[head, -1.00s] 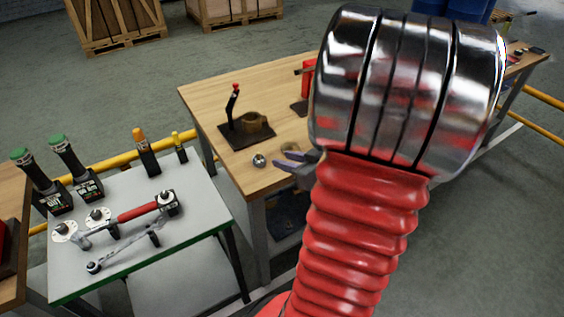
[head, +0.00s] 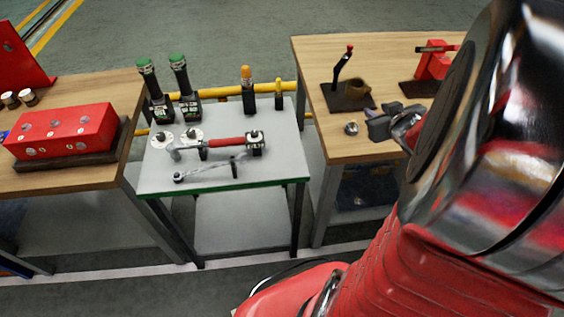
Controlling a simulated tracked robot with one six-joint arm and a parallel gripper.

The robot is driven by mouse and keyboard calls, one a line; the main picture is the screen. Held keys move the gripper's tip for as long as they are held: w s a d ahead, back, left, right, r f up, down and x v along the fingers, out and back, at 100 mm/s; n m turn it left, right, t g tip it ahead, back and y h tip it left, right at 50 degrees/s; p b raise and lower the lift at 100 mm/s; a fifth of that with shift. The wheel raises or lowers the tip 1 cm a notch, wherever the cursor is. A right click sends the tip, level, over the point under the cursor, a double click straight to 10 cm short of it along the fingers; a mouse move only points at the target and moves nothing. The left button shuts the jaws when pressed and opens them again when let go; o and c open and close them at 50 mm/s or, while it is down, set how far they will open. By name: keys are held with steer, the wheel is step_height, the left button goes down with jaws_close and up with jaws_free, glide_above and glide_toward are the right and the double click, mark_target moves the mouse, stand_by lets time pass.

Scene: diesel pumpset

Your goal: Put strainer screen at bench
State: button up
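My gripper (head: 378,124) shows as small grey jaws over the near left part of the right wooden bench (head: 312,62), largely hidden behind my own arm. I cannot tell how far apart its fingers are or whether something is between them. A small shiny metal piece (head: 351,128) is just left of the jaws, at the bench's near left. I cannot make out for sure which piece is the strainer screen.
A grey table (head: 275,170) holds several upright tools and a red-handled wrench (head: 228,142). A left wooden bench (head: 75,178) carries a red block (head: 65,130). A red vise-like piece (head: 432,62) is on the right bench. A yellow rail (head: 218,91) runs behind.

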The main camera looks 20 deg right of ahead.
steer(key=w+a+r+g+h, duration=0.1)
steer(key=a+r, duration=0.4)
steer(key=s+a+g+y, duration=0.2)
steer(key=s+a, duration=0.3)
steer(key=a, duration=0.8)
steer(key=s+a+r+n+g+y, duration=0.1)
steer(key=s+a, duration=0.5)
steer(key=a, duration=0.8)
steer(key=g+y, duration=0.1)
steer(key=y, duration=0.1)
steer(key=shift+s+a+r+y, duration=0.15)
steer(key=shift+a+r+y, duration=0.05)
steer(key=shift+y, duration=0.1)
